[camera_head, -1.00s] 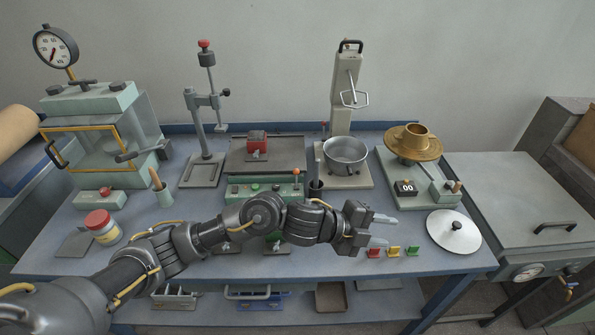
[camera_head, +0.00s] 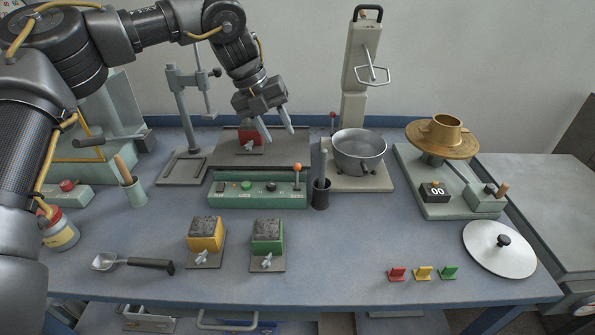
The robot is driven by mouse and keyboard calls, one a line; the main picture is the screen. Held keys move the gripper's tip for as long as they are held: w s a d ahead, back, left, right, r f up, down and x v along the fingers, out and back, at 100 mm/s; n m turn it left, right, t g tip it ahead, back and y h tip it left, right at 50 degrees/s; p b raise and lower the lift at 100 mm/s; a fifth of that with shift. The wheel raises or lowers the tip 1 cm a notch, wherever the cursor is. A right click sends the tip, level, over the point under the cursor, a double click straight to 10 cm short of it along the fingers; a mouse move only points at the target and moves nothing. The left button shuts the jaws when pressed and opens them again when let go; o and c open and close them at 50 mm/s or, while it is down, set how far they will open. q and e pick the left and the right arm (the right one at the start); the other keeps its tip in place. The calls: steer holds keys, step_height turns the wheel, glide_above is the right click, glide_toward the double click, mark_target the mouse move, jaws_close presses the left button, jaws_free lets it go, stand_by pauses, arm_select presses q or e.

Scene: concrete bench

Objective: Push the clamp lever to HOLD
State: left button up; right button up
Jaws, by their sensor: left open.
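The green control box (camera_head: 257,193) stands mid-bench with several buttons and knobs on top. A lever with an orange ball (camera_head: 297,168) stands upright at its right end; I take it for the clamp lever. The lettering by it is too small to read. My left gripper (camera_head: 280,136) is open and empty, fingers pointing down. In the picture it is above and slightly left of the orange ball, apart from it, over the dark plate (camera_head: 285,152) behind the box. A red block (camera_head: 249,138) on that plate is partly hidden by the gripper. My right gripper is out of view.
A dark cup (camera_head: 320,194) stands right beside the box, and a metal bowl (camera_head: 359,147) stands farther right. Yellow (camera_head: 205,234) and green (camera_head: 268,237) moulds sit in front. A scoop (camera_head: 132,263) lies front left. The bench between the moulds and coloured tags (camera_head: 423,273) is clear.

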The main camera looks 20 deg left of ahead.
mark_target(297, 176)
arm_select(q)
steer(key=x, duration=1)
steer(key=shift+d+f, duration=0.25)
steer(key=shift+d, duration=0.05)
steer(key=shift+s, duration=0.1)
jaws_close()
